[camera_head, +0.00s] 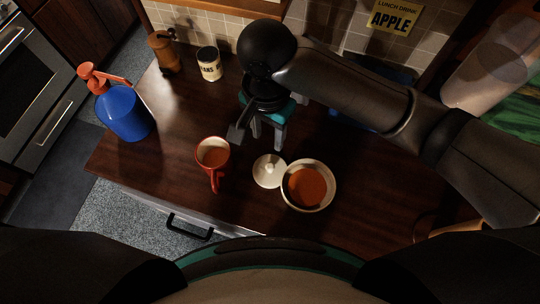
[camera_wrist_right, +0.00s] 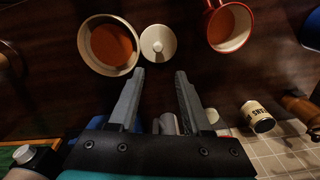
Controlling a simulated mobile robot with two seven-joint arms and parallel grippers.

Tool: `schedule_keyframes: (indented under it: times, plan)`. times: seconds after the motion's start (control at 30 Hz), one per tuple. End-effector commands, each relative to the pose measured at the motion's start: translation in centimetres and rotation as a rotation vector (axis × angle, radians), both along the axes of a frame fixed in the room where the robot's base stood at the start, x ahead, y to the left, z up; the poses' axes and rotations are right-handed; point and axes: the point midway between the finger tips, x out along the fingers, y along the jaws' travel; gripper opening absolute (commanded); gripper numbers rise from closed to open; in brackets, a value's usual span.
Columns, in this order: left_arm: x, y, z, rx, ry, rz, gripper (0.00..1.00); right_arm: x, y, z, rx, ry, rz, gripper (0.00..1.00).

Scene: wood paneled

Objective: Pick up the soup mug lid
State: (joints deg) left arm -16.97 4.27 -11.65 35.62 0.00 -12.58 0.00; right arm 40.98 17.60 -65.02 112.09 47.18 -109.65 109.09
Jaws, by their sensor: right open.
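The soup mug lid (camera_head: 269,170) is a round cream lid with a small knob. It lies on the dark wooden counter, just left of a cream bowl-like mug of orange-brown soup (camera_head: 307,187). My right gripper (camera_head: 267,138) is open and empty, pointing down on the far side of the lid. In the right wrist view the lid (camera_wrist_right: 158,43) is just beyond the gap between the two fingertips (camera_wrist_right: 160,73), apart from both. The soup mug (camera_wrist_right: 110,45) is left of it there. My left gripper is not in view.
A red mug (camera_head: 212,153) with soup stands left of the lid. A blue bottle (camera_head: 124,115) with a red top, a labelled can (camera_head: 209,64) and a wooden grinder (camera_head: 164,52) stand farther left. The counter's front edge is close to the mugs. Bare counter lies left of the red mug.

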Motion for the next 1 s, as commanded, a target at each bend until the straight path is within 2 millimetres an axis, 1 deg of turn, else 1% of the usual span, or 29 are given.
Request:
schedule_keyframes:
  times: [0.03, 0.1, 0.2, 0.33, 0.43, 0.63, 0.9, 1.0]
  plan:
    - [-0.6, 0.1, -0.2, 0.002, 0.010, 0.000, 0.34, 0.0, -0.1, -1.1, -0.004, 0.003, -0.002, 0.49]
    - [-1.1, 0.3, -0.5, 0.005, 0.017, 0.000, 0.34, -0.1, -0.2, -2.6, -0.004, 0.004, -0.003, 0.49]
    - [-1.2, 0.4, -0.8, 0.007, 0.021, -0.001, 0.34, 0.0, -0.2, -4.8, -0.005, 0.002, -0.002, 0.49]
    - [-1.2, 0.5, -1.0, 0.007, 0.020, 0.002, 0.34, 0.0, -0.1, -7.3, -0.003, 0.002, -0.001, 0.49]
    - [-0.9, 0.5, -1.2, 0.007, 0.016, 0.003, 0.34, 0.0, -0.1, -8.5, -0.002, 0.001, -0.001, 0.49]
    - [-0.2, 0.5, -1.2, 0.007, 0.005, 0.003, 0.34, 0.0, -0.2, -9.6, -0.002, 0.001, -0.001, 0.49]
    - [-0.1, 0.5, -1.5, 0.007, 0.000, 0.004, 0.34, 0.0, -0.5, -13.5, -0.002, 0.000, -0.001, 0.49]
    - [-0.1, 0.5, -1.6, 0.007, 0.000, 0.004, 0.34, 0.0, -0.5, -14.2, -0.001, -0.001, 0.001, 0.49]
